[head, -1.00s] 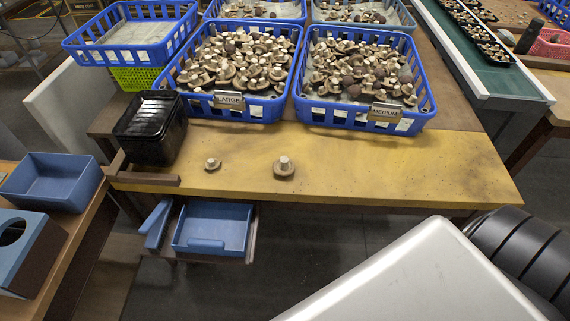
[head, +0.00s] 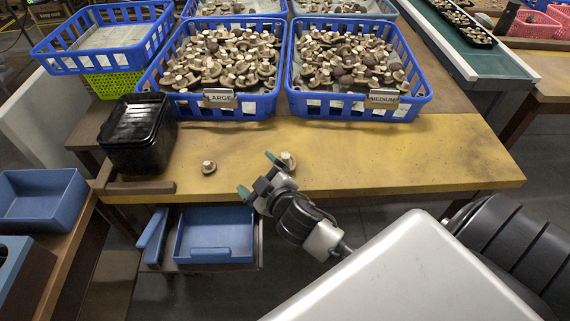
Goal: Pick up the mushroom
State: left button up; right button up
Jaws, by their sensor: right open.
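Two loose mushrooms lie on the yellow tabletop. The smaller mushroom (head: 208,167) is on the left and clear of everything. The other mushroom (head: 287,160) is further right, just beyond my right gripper, which partly hides it. My right gripper (head: 257,174) is open, with green-tipped fingers, at the table's front edge. One fingertip is close to the right mushroom in the picture; I cannot tell if they touch. Nothing shows between the fingers. My left gripper is not in view.
Blue crates of mushrooms labelled LARGE (head: 231,113) and MEDIUM (head: 350,107) stand behind. A stack of black trays (head: 137,137) is at the left. A blue bin (head: 215,240) sits below the front edge. The right tabletop (head: 430,155) is clear.

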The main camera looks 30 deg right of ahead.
jog(key=w+a+r+n+y, duration=0.3)
jog(key=a+r+n+y, duration=0.5)
jog(key=r+n+y, duration=0.6)
jog(key=n+g+h, duration=1.2)
jog(key=g+h, duration=0.1)
jog(key=g, duration=0.3)
send_over(285, 156)
notch_tip(285, 156, down, 9)
jog(key=shift+d+f+b, duration=0.1)
jog(key=shift+d+b, duration=0.05)
jog(key=shift+b, duration=0.15)
jog(key=shift+d+f, duration=0.15)
jog(key=shift+d, duration=0.1)
jog(key=f, duration=1)
jog(key=shift+a+f, duration=0.1)
jog(key=shift+a, duration=0.25)
jog(key=shift+c, duration=0.3)
jog(key=c, duration=0.7)
